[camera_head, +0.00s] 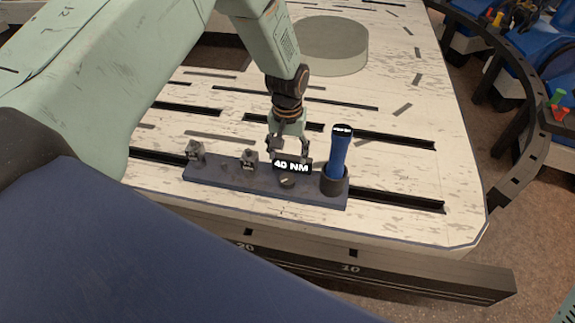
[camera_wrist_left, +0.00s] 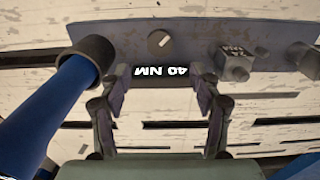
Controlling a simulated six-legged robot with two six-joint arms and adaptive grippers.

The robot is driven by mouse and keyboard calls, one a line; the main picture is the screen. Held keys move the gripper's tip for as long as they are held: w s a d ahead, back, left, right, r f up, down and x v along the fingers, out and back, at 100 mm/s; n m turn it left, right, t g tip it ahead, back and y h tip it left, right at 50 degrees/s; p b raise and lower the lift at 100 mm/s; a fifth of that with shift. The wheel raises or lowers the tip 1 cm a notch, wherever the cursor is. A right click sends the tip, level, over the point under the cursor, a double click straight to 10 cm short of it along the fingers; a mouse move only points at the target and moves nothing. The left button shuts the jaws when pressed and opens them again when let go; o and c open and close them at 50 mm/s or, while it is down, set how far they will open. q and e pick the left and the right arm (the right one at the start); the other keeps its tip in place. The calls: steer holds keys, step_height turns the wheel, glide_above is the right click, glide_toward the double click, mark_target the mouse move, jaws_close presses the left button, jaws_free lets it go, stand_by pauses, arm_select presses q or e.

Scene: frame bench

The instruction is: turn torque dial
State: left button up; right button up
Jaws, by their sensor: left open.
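The torque dial (camera_head: 287,183) is a small round knob on the blue-grey base plate (camera_head: 225,174). It also shows in the left wrist view (camera_wrist_left: 159,42), with a light pointer mark. A black display (camera_head: 292,167) reading "40 NM" stands just behind the dial. My left gripper (camera_head: 288,155) is open and empty above and behind the display. In the left wrist view its fingers (camera_wrist_left: 160,80) are spread to either side of the display, and the dial lies beyond the fingertips. I see no contact with the dial. My right gripper is not in view.
A blue-handled tool (camera_head: 338,155) stands upright in a dark cup (camera_head: 334,180) right of the dial. Two small grey blocks (camera_head: 249,159) (camera_head: 195,152) sit on the plate to the left.

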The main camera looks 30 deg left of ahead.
arm_select(q)
steer(key=shift+r, duration=1.3)
steer(key=shift+s+f, duration=0.1)
